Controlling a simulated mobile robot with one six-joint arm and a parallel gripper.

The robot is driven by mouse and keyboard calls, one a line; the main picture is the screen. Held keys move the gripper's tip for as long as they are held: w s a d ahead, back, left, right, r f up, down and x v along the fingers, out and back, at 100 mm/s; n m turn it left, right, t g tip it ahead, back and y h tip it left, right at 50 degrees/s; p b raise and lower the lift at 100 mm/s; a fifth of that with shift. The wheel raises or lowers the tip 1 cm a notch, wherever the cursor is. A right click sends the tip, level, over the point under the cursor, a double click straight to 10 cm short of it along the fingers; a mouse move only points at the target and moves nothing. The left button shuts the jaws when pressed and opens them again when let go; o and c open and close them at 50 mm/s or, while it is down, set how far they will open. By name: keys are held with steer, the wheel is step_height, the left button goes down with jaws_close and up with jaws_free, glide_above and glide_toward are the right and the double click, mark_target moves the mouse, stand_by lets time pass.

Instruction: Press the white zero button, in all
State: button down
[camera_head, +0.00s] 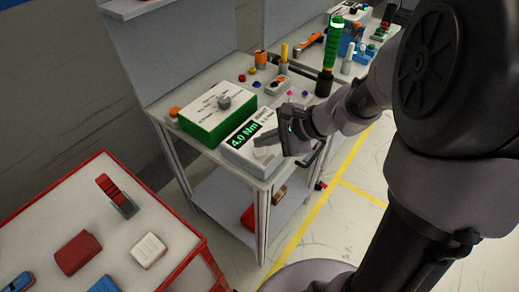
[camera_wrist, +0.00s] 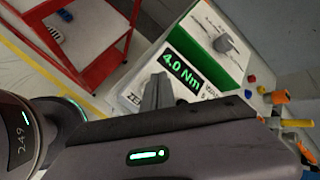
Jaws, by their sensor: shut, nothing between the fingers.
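The white box (camera_head: 236,158) with a lit green "4.0 Nm" display (camera_head: 244,133) stands near the front of the grey table. In the wrist view the display (camera_wrist: 181,70) is plain, and part of a "ZE" label (camera_wrist: 133,97) shows on the box's top. My gripper (camera_head: 262,146) is shut and empty, over the box's top beside the display. In the wrist view its fingertips (camera_wrist: 158,80) cover the area beside the label. I cannot make out the white zero button behind them, nor whether the fingers touch the box.
A green box with a white top and grey knob (camera_head: 208,112) stands behind the white box. Coloured buttons and an upright green-handled tool (camera_head: 333,45) are farther along the table. A red-edged cart (camera_head: 90,215) with small items stands at left. Floor lies between.

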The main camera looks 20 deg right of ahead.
mark_target(263, 152)
steer(key=shift+f+b, duration=0.45)
steer(key=shift+b, duration=0.1)
steer(key=shift+f+b, duration=0.45)
steer(key=shift+b, duration=0.1)
stand_by(0.6)
steer(key=shift+r, duration=0.15)
steer(key=shift+r+p, duration=0.75)
steer(key=shift+r, duration=0.05)
step_height(263, 152, up, 5)
steer(key=p, duration=0.4)
stand_by(0.5)
